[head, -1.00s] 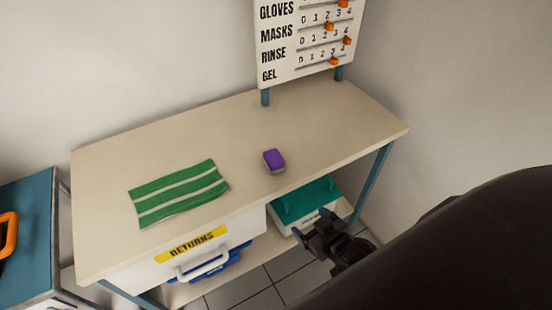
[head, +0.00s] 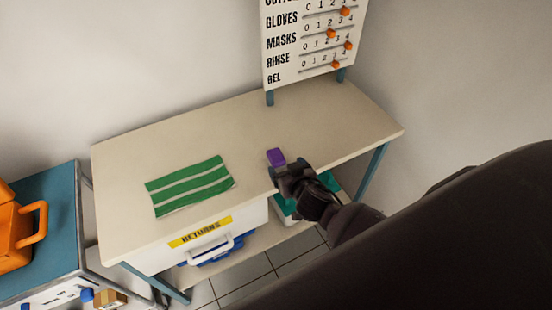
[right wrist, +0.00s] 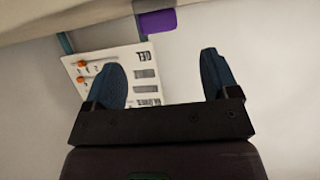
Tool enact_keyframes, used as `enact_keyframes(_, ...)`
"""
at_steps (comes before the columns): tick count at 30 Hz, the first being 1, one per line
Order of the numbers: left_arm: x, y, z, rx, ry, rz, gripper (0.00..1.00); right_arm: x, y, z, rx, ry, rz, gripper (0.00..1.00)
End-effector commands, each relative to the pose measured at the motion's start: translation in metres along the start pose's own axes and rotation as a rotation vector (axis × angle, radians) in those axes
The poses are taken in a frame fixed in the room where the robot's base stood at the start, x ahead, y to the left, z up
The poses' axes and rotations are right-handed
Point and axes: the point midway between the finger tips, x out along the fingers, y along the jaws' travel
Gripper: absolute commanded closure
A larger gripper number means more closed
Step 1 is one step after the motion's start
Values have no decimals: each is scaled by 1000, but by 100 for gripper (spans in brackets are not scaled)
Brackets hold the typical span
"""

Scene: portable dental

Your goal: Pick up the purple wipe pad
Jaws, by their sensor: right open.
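The purple wipe pad (head: 276,156) is a small block on the beige table, right of the striped cloth. In the head view my right gripper (head: 279,170) is just in front of it at the table's front edge and hides its near part. In the right wrist view the purple pad (right wrist: 158,21) shows at the top, beyond the two blue fingers of my open right gripper (right wrist: 165,75). Nothing is between the fingers, and the pad is apart from them. My left gripper is not in view.
A green-and-white striped cloth (head: 190,186) lies on the left of the table (head: 240,120). A sign board with orange sliders (head: 312,45) stands at the back. Below are a RETURNS drawer (head: 210,245) and a teal-lidded box (head: 330,181). An orange case (head: 14,240) sits at left.

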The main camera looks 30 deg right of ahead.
Motion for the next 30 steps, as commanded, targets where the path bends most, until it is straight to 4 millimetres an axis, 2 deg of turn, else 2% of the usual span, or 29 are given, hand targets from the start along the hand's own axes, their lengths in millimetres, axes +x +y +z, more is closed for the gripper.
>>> enact_keyframes(6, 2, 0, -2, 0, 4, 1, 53, 31, 0, 0, -4, 1, 0, 19)
enact_keyframes(14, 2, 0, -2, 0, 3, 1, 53, 45, 0, 0, -3, 1, 0, 19)
enact_keyframes(24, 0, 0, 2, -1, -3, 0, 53, 84, -1, 2, -3, 0, 0, 19)
enact_keyframes(30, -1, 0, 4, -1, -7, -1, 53, 91, -1, 2, -2, 0, -1, 19)
